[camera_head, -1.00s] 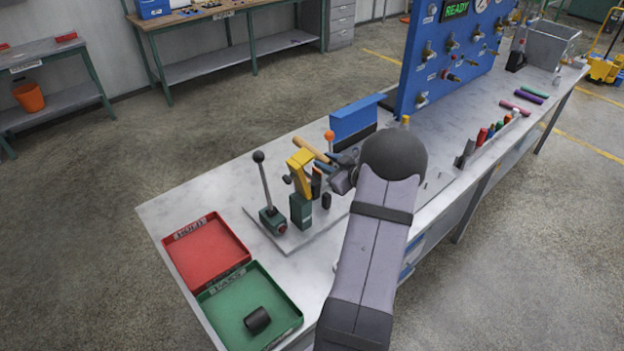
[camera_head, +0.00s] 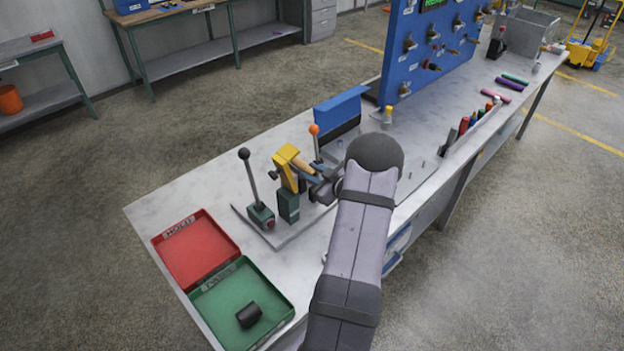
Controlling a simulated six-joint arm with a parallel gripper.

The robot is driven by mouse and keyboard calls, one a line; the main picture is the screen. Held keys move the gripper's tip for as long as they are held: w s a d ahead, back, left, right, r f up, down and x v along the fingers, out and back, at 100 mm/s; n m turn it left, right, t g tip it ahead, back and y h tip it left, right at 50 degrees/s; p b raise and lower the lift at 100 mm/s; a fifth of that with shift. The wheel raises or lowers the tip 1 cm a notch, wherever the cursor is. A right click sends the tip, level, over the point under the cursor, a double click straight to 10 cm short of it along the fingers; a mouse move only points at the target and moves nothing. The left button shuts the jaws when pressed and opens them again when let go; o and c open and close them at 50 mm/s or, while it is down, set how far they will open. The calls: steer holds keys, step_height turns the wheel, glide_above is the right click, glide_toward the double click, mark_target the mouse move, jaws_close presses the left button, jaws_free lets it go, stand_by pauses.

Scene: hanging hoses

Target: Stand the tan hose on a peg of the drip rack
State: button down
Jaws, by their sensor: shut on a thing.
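The tan hose (camera_head: 304,164) is a short tan tube. My gripper (camera_head: 320,180) is shut on it above the bench, between the yellow-headed fixture (camera_head: 286,158) and the ball-shaped joint of my arm. The hose slants, with its left end overlapping or close behind the yellow head; I cannot tell if they touch. Its right end is hidden at the jaws. Small upright pegs (camera_head: 424,164) stand on the bench to the right of my arm; they may be the drip rack, partly hidden by my arm.
A black-knobbed lever (camera_head: 250,180) and an orange-knobbed lever (camera_head: 315,142) flank the yellow fixture. A blue block (camera_head: 340,108) and a tall blue panel (camera_head: 425,50) stand behind. A red tray (camera_head: 195,250) and a green tray (camera_head: 225,290) holding a black piece (camera_head: 249,314) are at front left.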

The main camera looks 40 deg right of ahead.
mark_target(312, 188)
steer(key=shift+f+p, duration=0.45)
steer(key=shift+f, duration=1)
steer(key=shift+f, duration=0.15)
steer(key=shift+f+b, duration=0.25)
steer(key=shift+b, duration=0.1)
steer(key=c, duration=1.5)
jaws_free()
steer(key=shift+r, duration=0.1)
steer(key=shift+p, duration=0.3)
